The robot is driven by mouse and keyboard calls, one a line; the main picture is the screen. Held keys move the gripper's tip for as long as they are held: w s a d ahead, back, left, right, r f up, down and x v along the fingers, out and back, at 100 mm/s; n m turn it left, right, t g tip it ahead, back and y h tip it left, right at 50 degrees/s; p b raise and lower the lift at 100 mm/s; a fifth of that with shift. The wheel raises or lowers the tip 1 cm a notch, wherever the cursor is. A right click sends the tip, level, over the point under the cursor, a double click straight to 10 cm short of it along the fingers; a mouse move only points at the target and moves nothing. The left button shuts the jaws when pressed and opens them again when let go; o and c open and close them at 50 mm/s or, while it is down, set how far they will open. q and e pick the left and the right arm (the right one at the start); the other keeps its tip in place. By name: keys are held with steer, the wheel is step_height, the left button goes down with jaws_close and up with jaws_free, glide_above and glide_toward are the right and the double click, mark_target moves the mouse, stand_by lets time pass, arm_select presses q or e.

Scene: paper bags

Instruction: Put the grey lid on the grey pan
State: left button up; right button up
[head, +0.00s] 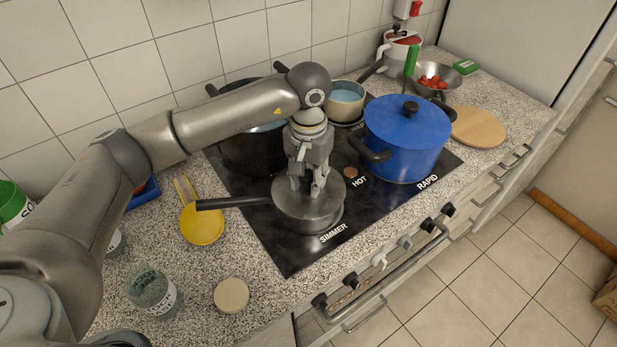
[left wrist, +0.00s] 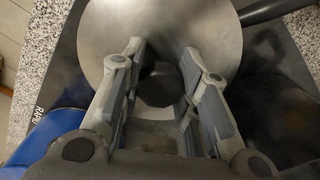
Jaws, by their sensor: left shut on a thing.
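The grey pan (head: 318,225) stands on the front burner by the word SIMMER, its black handle pointing left. The round grey lid (head: 327,208) lies over the pan's top and looks about level. I cannot tell whether its rim touches the pan all round. My left gripper (head: 308,190) points down over the lid, shut on its dark knob. In the left wrist view the fingers stand on both sides of the knob (left wrist: 160,85), and the metal lid (left wrist: 215,40) fills the area beyond. The lid hides the pan's inside. My right gripper is not in view.
A blue pot (head: 408,140) with a blue lid stands right of the pan on the black hob. A large black pot (head: 250,150) is behind the gripper. A yellow pan (head: 201,224), a glass jar (head: 152,290) and a round pale lid (head: 231,295) lie on the counter.

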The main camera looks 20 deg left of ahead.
arm_select(q)
steer(key=shift+f, duration=0.1)
steer(key=o, duration=1.1)
steer(key=o, duration=0.5)
steer(key=shift+r, duration=0.65)
steer(key=shift+r+p, duration=1)
steer(key=shift+r, duration=1.85)
